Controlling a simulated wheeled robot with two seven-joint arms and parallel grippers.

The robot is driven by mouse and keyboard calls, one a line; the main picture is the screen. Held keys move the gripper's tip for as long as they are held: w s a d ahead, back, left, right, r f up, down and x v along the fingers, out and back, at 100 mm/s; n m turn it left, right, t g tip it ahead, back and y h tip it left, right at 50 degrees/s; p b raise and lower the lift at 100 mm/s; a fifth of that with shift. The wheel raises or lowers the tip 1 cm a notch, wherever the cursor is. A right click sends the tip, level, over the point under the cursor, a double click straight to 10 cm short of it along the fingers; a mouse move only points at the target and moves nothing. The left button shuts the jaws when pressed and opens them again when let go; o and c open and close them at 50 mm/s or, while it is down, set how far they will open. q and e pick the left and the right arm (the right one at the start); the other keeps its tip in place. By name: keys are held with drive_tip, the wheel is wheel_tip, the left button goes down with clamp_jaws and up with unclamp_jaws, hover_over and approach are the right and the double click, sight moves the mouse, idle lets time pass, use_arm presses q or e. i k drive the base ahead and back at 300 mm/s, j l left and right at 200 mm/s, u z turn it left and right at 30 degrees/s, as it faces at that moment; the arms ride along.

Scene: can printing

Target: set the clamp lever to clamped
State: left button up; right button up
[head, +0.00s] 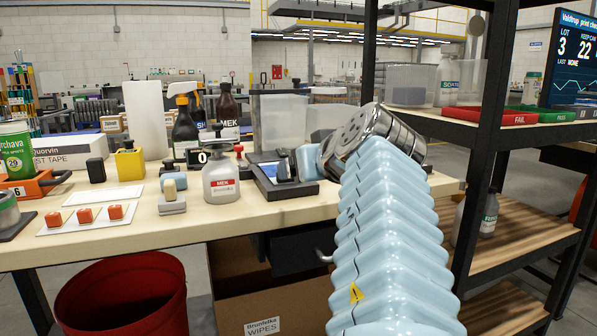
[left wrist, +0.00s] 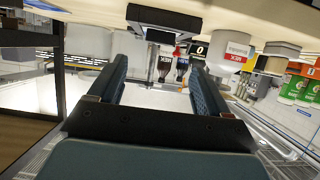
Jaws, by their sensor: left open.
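The clamp fixture stands near the table's right end in the head view, a low dark base (head: 268,184) with a blue plate. My left gripper (head: 295,165) reaches to its right side, partly hidden behind my silver wrist and pale blue arm. In the left wrist view, which is upside down, my left gripper (left wrist: 158,92) is open and empty. A black block (left wrist: 163,18) with a metal stem below it in the picture shows beyond and between the fingers. I cannot pick out the clamp lever or its setting. My right gripper is not in view.
A white MEK bottle (head: 221,182) stands left of the fixture, beside a small black display (head: 203,156). A clear bin (head: 281,122) and dark bottles stand behind. A black shelf rack (head: 480,140) rises on the right. A red bin (head: 125,300) stands below the table's front edge.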

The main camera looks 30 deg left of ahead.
sight(238, 148)
drive_tip(key=u, duration=1.35)
